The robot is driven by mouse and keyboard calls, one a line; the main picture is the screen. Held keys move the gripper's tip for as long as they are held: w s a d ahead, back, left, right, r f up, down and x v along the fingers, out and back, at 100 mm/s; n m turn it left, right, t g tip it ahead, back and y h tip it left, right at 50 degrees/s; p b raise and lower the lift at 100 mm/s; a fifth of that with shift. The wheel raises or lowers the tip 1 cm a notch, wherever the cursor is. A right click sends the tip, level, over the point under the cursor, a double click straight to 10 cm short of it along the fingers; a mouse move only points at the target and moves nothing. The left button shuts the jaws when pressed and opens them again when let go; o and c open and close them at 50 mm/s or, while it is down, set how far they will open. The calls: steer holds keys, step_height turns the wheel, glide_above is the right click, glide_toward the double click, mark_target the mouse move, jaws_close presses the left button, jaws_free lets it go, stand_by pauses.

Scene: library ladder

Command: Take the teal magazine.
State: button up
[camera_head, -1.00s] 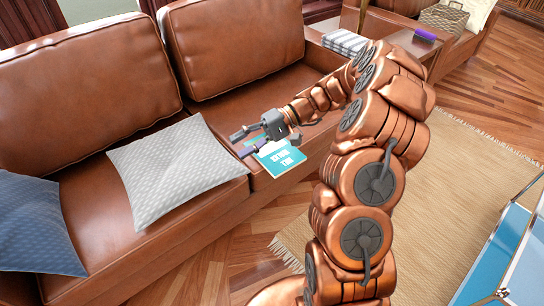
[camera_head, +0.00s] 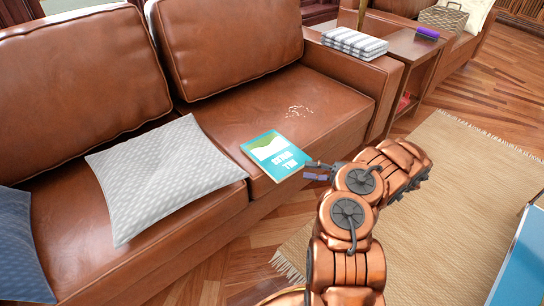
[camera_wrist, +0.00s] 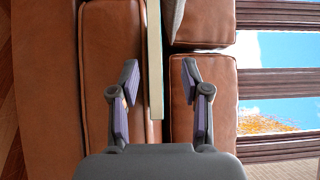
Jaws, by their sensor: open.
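The teal magazine (camera_head: 272,155) lies flat on the brown sofa seat at its front edge, with a teal, white and green cover. My gripper (camera_head: 310,171) is just off the magazine's front right corner in the head view, in front of the sofa. In the wrist view a pale narrow strip, apparently the magazine's edge (camera_wrist: 155,60), runs from the top down between the two fingers of my gripper (camera_wrist: 160,75). The fingers are spread, with gaps on both sides of the strip.
A grey patterned cushion (camera_head: 165,175) lies left of the magazine, a blue one (camera_head: 22,245) farther left. Pale crumbs (camera_head: 298,111) lie behind it. Striped folded cloth (camera_head: 354,42) sits on the armrest. A side table (camera_head: 405,45) stands beyond. The rug (camera_head: 450,190) is clear.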

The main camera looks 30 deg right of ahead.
mark_target(292, 164)
steer(key=shift+w+d+f+t, duration=0.1)
steer(key=shift+d+f+t, duration=0.2)
steer(key=shift+d+f, duration=0.15)
steer(key=shift+x, duration=1.2)
steer(key=shift+w+d+b+x, duration=0.15)
steer(key=shift+b+x, duration=0.2)
steer(key=shift+x, duration=0.5)
steer(key=shift+w+d+b+x, duration=0.15)
steer(key=shift+b+x, duration=0.15)
steer(key=shift+x, duration=0.6)
steer(key=shift+w+d+b+x, duration=0.15)
steer(key=shift+b+x, duration=0.2)
steer(key=shift+x, duration=0.5)
steer(key=shift+a, duration=0.1)
steer(key=shift+c, duration=0.2)
jaws_close()
